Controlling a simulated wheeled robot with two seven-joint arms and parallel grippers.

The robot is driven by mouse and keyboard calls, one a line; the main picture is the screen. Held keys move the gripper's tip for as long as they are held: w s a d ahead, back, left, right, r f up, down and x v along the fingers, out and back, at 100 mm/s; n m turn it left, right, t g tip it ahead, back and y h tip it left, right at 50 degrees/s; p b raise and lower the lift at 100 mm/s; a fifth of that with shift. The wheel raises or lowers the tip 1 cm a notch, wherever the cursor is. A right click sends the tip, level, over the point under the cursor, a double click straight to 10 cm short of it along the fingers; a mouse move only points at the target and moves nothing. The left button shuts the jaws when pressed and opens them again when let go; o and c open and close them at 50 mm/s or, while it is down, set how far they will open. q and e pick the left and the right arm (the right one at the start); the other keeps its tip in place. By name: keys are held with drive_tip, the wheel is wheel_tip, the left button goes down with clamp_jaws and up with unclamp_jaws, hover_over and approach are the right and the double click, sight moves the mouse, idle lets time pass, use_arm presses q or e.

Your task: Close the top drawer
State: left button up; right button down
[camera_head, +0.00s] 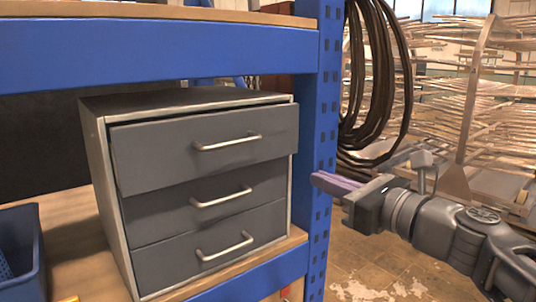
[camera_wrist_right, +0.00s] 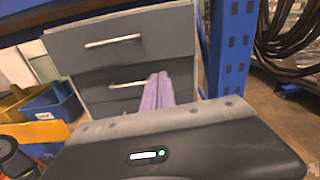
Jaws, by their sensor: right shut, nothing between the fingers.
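A grey drawer cabinet with three drawers (camera_head: 91,150) stands on a wooden shelf. Its top drawer (camera_head: 165,158) sticks out a little past the two below, so it is partly open. The top drawer's bar handle (camera_head: 228,142) is free. The middle drawer (camera_head: 155,215) and bottom drawer (camera_head: 165,268) look flush. My right gripper (camera_head: 318,178) is to the right of the cabinet, beside the blue post, apart from the drawer. Its purple fingers are together and empty; they also show in the right wrist view (camera_wrist_right: 158,88), pointing toward the drawer fronts. My left gripper is not in view.
A blue rack post (camera_head: 322,110) stands just right of the cabinet, and a blue beam (camera_head: 150,50) crosses above it. A blue bin (camera_head: 35,250) is at left on the shelf (camera_head: 75,215). Black cable coils (camera_head: 375,80) hang behind the post.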

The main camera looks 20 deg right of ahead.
drive_tip(key=p, duration=0.1)
approach(265, 154)
drive_tip(key=shift+m, duration=0.4)
drive_tip(key=x, duration=0.7)
drive_tip(key=shift+f, duration=0.2)
drive_tip(key=x, duration=0.3)
drive_tip(key=shift+w+a, duration=0.2)
drive_tip(key=shift+w, duration=0.25)
drive_tip(key=shift+r, duration=0.2)
